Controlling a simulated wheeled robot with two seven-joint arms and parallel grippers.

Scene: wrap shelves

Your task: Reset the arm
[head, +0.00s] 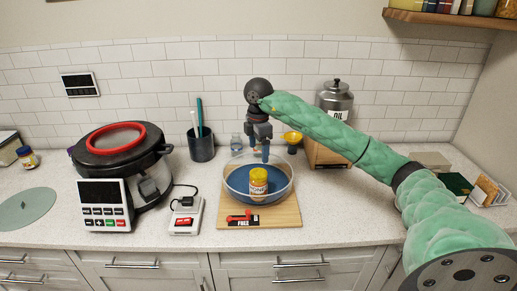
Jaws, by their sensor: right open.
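My right arm, in a green sleeve, comes in from the right in the head view. My right gripper (258,153) points down above a clear bowl with a blue base (236,187). It is open, and I see nothing held between its fingers. A small jar with a yellow lid (258,186) shows at the bowl, below and in front of the gripper, apart from the fingers. The bowl stands on a wooden board (287,214). My left gripper is not in view.
A large pot-like cooker (122,150) with a control panel (104,204) stands at the left. A dark utensil cup (201,146) is near the wall. An oil canister (336,103) stands behind my arm. A shelf (450,19) hangs at upper right. The front counter edge is mostly clear.

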